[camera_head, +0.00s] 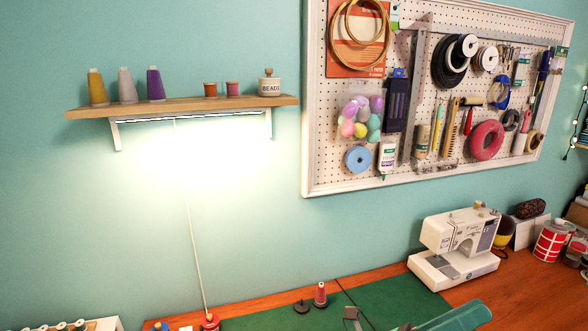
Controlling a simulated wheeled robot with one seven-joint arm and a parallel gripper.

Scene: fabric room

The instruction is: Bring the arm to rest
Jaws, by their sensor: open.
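My gripper (378,321) shows only in part at the bottom edge of the head view, right of centre. Two small grey tips stand apart with green mat between them, so it looks open, and nothing shows between the tips. The rest of the gripper and most of my arm are cut off by the frame. The tips appear in front of the green mat (283,318) on the wooden table (500,282); I cannot tell their height above it.
A sewing machine (455,247) stands on the table at right. A teal rounded object (460,318) lies close to the tips. A wall shelf (180,106) and pegboard (340,184) are behind.

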